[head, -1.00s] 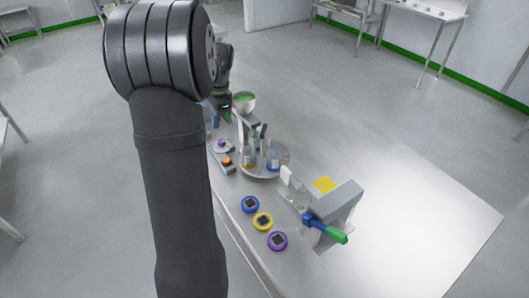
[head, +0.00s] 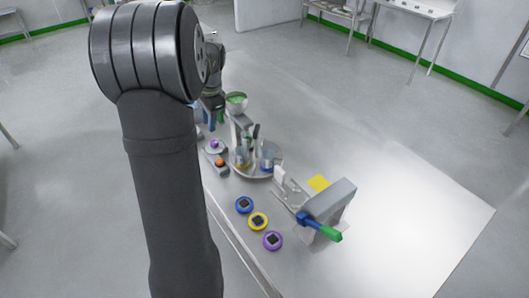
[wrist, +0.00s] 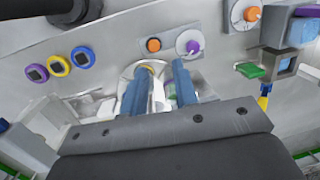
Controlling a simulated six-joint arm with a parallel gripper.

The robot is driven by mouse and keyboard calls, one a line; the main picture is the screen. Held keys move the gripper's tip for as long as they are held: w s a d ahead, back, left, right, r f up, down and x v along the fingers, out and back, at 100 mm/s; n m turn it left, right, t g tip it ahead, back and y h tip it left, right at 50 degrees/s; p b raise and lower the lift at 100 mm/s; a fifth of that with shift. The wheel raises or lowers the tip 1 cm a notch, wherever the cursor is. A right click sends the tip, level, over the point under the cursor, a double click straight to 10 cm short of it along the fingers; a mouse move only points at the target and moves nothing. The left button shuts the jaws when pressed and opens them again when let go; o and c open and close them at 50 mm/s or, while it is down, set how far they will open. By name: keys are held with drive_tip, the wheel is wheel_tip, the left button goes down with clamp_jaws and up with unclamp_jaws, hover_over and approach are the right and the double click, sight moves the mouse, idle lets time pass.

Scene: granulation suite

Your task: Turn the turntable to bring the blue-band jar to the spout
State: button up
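The turntable (head: 262,175) is a round grey disc mid-table in the head view, bearing several small vessels. The blue-band jar (head: 267,164) stands on its right side, and a jar with a yellowish band (head: 242,160) stands on its left. In the wrist view part of the turntable (wrist: 127,74) shows behind my fingers, with a yellow rim near the left fingertip. My gripper (wrist: 160,68) has its two blue-grey fingers apart with nothing clearly held between them. In the head view my forearm partly hides it, beyond the turntable. I cannot identify the spout for certain.
A grey block with a blue-and-green handle (head: 322,228) stands right of the turntable. Blue (head: 244,205), yellow (head: 258,221) and purple (head: 273,240) round pieces line the near edge. An orange knob (head: 220,162) and a green-filled bowl (head: 236,101) are nearby. The table's right side is clear.

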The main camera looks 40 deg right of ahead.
sight(256, 129)
drive_tip(key=shift+o, duration=0.6)
drive_tip(key=s+d+r+n+t+h, duration=0.2)
drive_tip(key=s+d+r+n+h, duration=0.2)
drive_tip(key=s+d+r+n, duration=0.4)
wheel_tip(256, 129, up, 2)
drive_tip(key=shift+s+d+r+n, duration=0.1)
drive_tip(key=shift+s+d+n, duration=0.35)
drive_tip(key=shift+s, duration=0.4)
drive_tip(key=x, duration=1.7)
drive_tip(key=shift+d, duration=0.35)
clamp_jaws()
